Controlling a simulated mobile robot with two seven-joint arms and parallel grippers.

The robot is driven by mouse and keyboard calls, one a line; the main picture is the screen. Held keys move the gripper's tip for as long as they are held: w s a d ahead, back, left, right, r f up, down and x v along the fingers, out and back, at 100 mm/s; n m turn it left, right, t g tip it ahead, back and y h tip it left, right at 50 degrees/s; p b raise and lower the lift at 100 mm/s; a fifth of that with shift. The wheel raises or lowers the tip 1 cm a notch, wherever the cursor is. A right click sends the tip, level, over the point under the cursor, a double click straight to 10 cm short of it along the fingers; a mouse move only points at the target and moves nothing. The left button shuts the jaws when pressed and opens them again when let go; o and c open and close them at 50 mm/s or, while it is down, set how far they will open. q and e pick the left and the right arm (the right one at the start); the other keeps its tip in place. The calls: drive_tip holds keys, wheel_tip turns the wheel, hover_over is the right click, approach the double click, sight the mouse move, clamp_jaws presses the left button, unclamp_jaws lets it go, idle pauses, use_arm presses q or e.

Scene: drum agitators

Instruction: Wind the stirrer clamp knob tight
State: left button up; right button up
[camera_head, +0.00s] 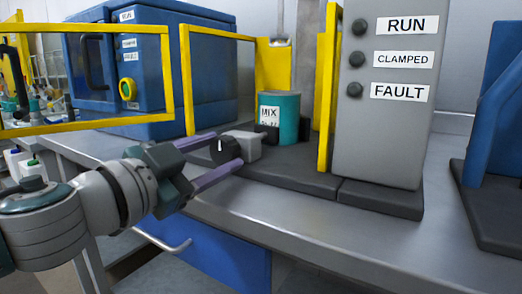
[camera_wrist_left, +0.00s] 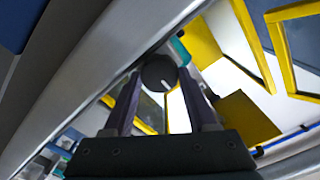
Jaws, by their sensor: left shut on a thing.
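The clamp knob (camera_head: 225,150) is black and round with a white pointer line. It sits on the front of a small grey block (camera_head: 246,146) at the bench edge. My left gripper (camera_head: 227,154) comes in from the left with its two purple fingers on either side of the knob, shut on it. In the left wrist view the knob (camera_wrist_left: 160,73) lies between the fingertips, its white line slanting down to the right. Behind the block stands a teal drum (camera_head: 279,117) with a MIX label. My right gripper is not in view.
A grey panel (camera_head: 384,139) with RUN, CLAMPED and FAULT labels stands right of the drum, its lamps all dark. Yellow guard frames (camera_head: 187,78) stand around the station. A blue cabinet (camera_head: 155,70) is behind. The bench front (camera_head: 330,225) is clear.

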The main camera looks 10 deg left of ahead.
use_arm(q)
drive_tip(key=m, duration=0.5)
drive_tip(key=shift+m+p, duration=0.3)
drive_tip(key=shift+p, duration=0.05)
drive_tip(key=m, duration=1.2)
drive_tip(key=shift+f+m, duration=0.15)
drive_tip(key=shift+m, duration=0.15)
drive_tip(key=m, duration=0.5)
drive_tip(key=shift+p, duration=0.3)
drive_tip(key=shift+m, duration=0.3)
drive_tip(key=o, duration=1.4)
drive_tip(key=shift+c, duration=0.2)
